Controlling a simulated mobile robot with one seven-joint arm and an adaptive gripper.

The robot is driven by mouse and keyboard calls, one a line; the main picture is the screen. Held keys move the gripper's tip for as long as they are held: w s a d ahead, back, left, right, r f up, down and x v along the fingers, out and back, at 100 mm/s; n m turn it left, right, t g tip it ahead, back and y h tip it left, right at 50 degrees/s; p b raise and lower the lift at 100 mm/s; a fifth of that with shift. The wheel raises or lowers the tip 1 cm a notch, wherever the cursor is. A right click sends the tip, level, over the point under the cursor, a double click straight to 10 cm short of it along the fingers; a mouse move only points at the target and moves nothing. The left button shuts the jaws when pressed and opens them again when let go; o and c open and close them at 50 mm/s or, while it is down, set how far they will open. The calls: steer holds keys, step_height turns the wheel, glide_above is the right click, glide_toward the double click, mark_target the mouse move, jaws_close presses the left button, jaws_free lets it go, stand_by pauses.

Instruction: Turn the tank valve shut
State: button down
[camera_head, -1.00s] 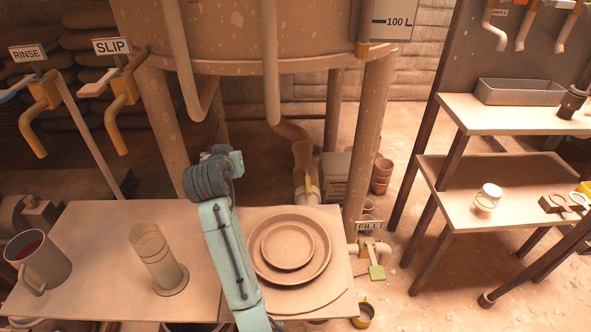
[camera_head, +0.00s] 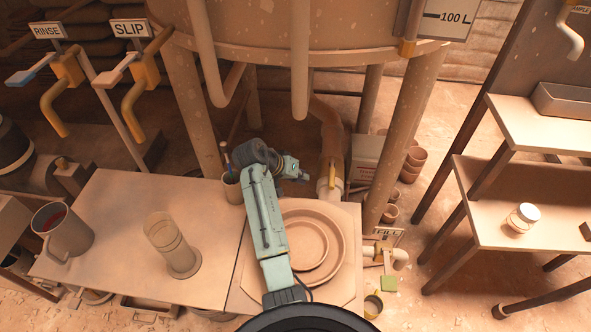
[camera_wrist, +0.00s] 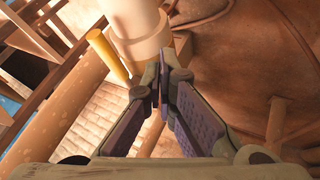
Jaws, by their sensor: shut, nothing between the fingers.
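The tank (camera_head: 330,30) stands on thick legs at the back. A pipe (camera_head: 328,120) from it runs down to a pale valve body with a yellow handle (camera_head: 333,174). In the wrist view, the yellow handle (camera_wrist: 108,56) lies beside the pale valve body (camera_wrist: 140,32), left of my fingers. My gripper (camera_head: 304,172) is just left of the valve in the head view. In the wrist view my gripper (camera_wrist: 163,68) is shut and empty, its tips close to the valve body and apart from the handle. Whether the tips touch the body I cannot tell.
Below my arm is a bench with round plates (camera_head: 325,240). A glass cylinder (camera_head: 170,245) and a mug (camera_head: 62,230) stand to the left. A tank leg (camera_head: 400,140) stands right of the valve.

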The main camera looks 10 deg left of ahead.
mark_target(332, 173)
steer(key=shift+w+d+f+p, duration=0.2)
steer(key=shift+d+p, duration=0.1)
steer(key=shift+d, duration=0.6)
steer(key=shift+w+d+f+p, duration=0.25)
steer(key=shift+d+p, duration=0.1)
steer(key=shift+d, duration=0.55)
steer(key=shift+w+d+f+p, duration=0.2)
steer(key=shift+d+p, duration=0.1)
steer(key=shift+d, duration=0.6)
